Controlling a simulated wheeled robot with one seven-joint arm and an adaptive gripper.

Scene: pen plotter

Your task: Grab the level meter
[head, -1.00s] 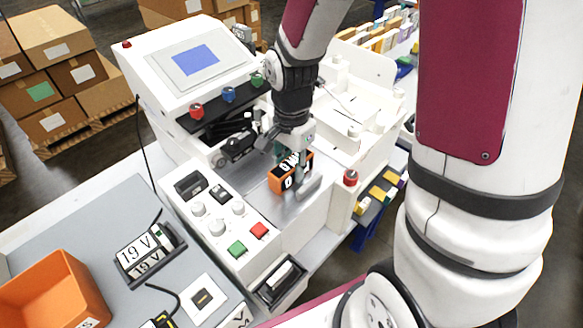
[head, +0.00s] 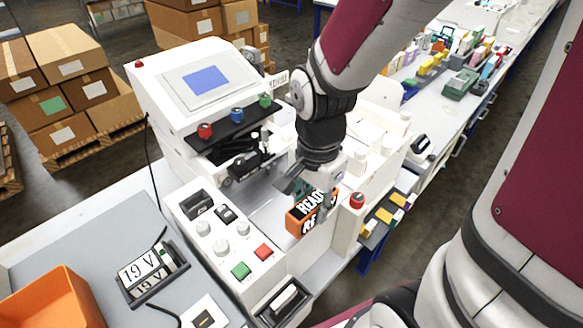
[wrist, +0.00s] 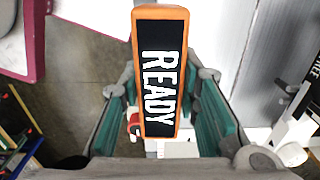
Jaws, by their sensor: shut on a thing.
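The level meter, as I take it, is an orange-framed block (head: 296,221) with a black face reading READY in white. It is at the plotter's right front in the head view, above or at the pale bed; I cannot tell if it touches. My gripper (head: 312,202) is shut on it from above. In the wrist view the block (wrist: 160,70) stands between the teal finger pads of my gripper (wrist: 165,125), its READY face toward the camera. Its far end and the pad contact are partly hidden.
The white plotter (head: 165,85) has a screen, coloured knobs and a front button panel (head: 232,240). A red knob (head: 357,200) is just right of the block. A 19 V display (head: 150,270) and orange bin (head: 50,300) are at lower left. Cartons (head: 75,60) stand behind.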

